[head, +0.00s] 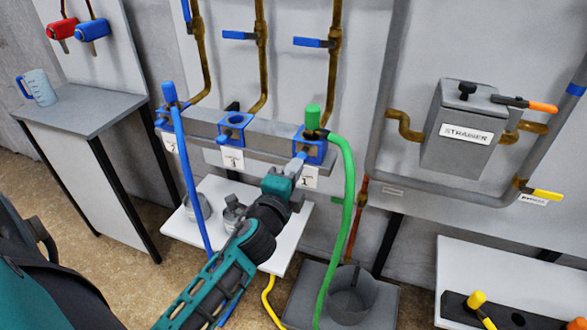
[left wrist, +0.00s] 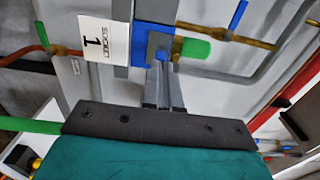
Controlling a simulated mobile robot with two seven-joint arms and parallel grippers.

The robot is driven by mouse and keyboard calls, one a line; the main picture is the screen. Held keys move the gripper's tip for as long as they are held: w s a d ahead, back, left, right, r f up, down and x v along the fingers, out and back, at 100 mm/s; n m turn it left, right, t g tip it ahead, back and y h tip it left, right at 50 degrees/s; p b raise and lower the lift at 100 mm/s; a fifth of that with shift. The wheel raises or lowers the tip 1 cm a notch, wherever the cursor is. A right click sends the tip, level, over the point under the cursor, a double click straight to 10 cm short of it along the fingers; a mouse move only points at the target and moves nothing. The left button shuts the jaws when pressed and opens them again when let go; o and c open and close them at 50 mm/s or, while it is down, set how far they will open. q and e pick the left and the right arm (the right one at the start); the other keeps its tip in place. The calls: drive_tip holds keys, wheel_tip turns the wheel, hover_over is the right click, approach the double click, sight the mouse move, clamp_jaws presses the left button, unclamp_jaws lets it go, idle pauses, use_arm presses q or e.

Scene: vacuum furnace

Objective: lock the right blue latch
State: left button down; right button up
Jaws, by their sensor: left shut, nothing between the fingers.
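The right blue socket (head: 314,146) sits at the right end of the grey rail, above a tag marked 1. A green plug (head: 313,117) with a green hose is in it. A small blue latch piece (head: 301,156) shows at its lower left edge. My left gripper (head: 297,166) is shut with its tips at this edge, touching or very close. In the left wrist view the shut fingers (left wrist: 163,88) point at the blue latch piece (left wrist: 162,55), beside the green plug (left wrist: 196,48). The tips partly hide the latch. My right gripper is not in view.
The middle blue socket (head: 235,126) is empty. The left socket holds a blue plug (head: 169,93) with a blue hose. The green hose (head: 345,190) hangs just right of my left gripper. A white shelf (head: 215,190) is below. A grey strainer box (head: 455,140) is farther right.

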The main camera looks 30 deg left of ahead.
use_arm(q)
drive_tip(key=shift+x, duration=0.8)
drive_tip(key=shift+r, duration=0.2)
